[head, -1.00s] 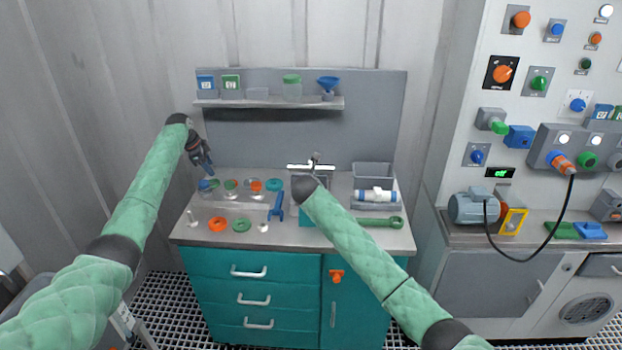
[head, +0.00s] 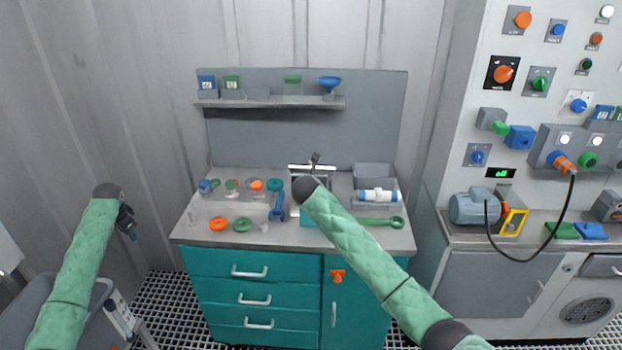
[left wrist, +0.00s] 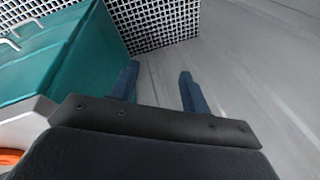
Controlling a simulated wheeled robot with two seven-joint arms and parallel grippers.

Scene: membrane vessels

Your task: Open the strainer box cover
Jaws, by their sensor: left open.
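The strainer box (head: 307,219) is a teal box on the workbench, mostly hidden behind my right forearm. A pale bar with a dark upright piece (head: 312,167) shows at its top; I cannot tell whether this is the cover or how far it is open. My right wrist's dark end is in front of the box, and the right gripper's fingers are hidden behind it. My left gripper (head: 131,231) is left of the bench, well away from the box, pointing down. In the left wrist view its blue fingers (left wrist: 158,90) are apart, with nothing between them.
The workbench top (head: 200,234) holds several small vessels, an orange ring (head: 218,224), a green ring (head: 242,225) and a blue wrench (head: 277,207). A green wrench (head: 378,222) and a white-blue cylinder (head: 376,195) lie right. A shelf (head: 268,102) is above. Floor grating shows left.

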